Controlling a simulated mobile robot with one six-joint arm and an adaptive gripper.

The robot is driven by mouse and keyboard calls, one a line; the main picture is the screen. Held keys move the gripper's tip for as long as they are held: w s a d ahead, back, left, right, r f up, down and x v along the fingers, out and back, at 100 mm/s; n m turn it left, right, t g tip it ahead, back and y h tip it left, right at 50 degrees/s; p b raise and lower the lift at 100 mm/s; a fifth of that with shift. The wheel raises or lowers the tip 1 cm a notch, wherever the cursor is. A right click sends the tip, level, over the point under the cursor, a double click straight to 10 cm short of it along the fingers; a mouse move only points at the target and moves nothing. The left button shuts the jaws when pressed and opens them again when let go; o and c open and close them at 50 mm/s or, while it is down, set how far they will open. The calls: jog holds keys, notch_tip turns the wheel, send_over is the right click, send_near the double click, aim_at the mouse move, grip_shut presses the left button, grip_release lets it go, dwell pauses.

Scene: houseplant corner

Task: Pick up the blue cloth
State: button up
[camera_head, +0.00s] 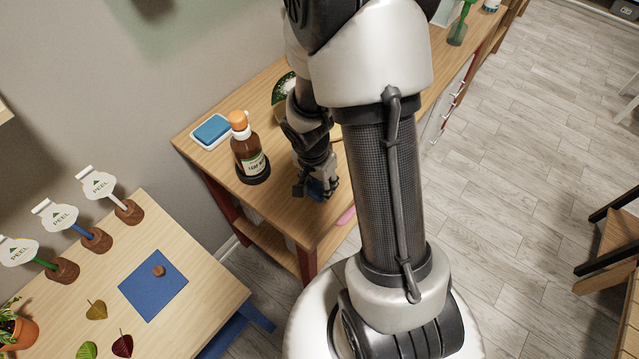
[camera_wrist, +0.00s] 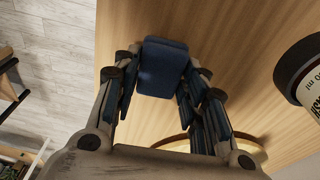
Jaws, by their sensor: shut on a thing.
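The blue cloth (camera_wrist: 163,66) looks like a folded dark blue pad in the wrist view. My gripper (camera_wrist: 162,80) is shut on it, with a finger on each side. In the head view, my gripper (camera_head: 317,186) is low over the front part of the wooden table (camera_head: 290,220), and only a small blue patch of the cloth (camera_head: 319,189) shows between the fingers. The rest is hidden by the fingers. I cannot tell whether the cloth touches the tabletop.
A brown bottle with an orange cap (camera_head: 249,152) stands just left of my gripper. Behind it a blue sponge (camera_head: 212,129) lies on a white dish. A pink item (camera_head: 346,215) lies by the table edge. A lower table (camera_head: 200,312) holds a blue mat (camera_head: 140,298).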

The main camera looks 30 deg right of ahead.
aim_at(319, 186)
notch_tip(319, 186, up, 20)
jog(key=p, duration=0.7)
jog(key=shift+f, duration=0.15)
